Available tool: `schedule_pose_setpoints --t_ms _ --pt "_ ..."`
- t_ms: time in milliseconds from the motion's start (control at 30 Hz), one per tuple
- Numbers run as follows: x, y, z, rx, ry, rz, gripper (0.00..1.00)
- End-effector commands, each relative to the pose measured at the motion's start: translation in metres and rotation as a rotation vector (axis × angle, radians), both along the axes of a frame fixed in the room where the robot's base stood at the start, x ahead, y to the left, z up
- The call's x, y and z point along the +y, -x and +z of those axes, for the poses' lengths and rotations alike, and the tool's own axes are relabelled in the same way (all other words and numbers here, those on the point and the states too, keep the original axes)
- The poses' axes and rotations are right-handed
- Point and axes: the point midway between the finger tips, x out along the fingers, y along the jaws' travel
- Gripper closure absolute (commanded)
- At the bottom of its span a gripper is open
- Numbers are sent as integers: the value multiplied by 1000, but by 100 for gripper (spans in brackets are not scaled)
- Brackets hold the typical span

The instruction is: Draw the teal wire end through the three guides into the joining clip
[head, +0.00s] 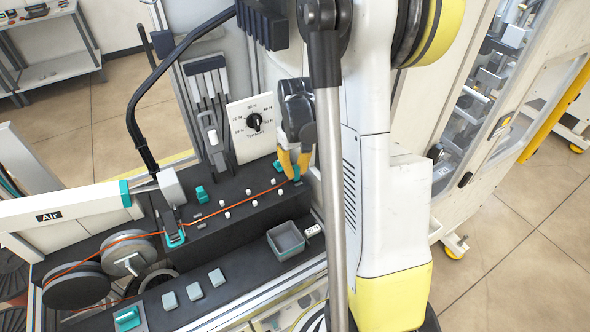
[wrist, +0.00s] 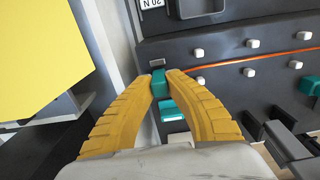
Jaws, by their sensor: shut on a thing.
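My gripper (wrist: 160,82) is shut on the teal wire end (wrist: 159,84), which sits between the yellow fingertips. In the head view, my gripper (head: 294,172) is low over the dark bench top at the right end of the peg rows. An orange wire (head: 205,217) trails left from it. The guides look like three pairs of white pegs (wrist: 249,71), and the wire runs between their two rows. A teal and white piece (wrist: 172,108), perhaps the joining clip, lies close by the fingertips and is partly hidden by the right finger.
A small grey tray (head: 286,240) stands in front of the pegs. A teal block (head: 202,194) sits left of them. The wire passes a teal-edged fixture (head: 175,238) and spools (head: 128,257). A dial panel (head: 254,127) stands upright behind the bench.

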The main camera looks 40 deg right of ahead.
Motion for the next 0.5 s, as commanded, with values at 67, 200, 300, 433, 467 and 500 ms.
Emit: schedule_pose_setpoints --t_ms 67,200,300,433,467,500 --pt "0 0 0 0 0 0 100" --pt "0 0 0 0 0 0 100" --pt "0 0 -1 0 0 0 100" --pt "0 0 -3 0 0 0 100" --pt "0 0 -4 0 0 0 100" --pt "0 0 -5 0 0 0 100"
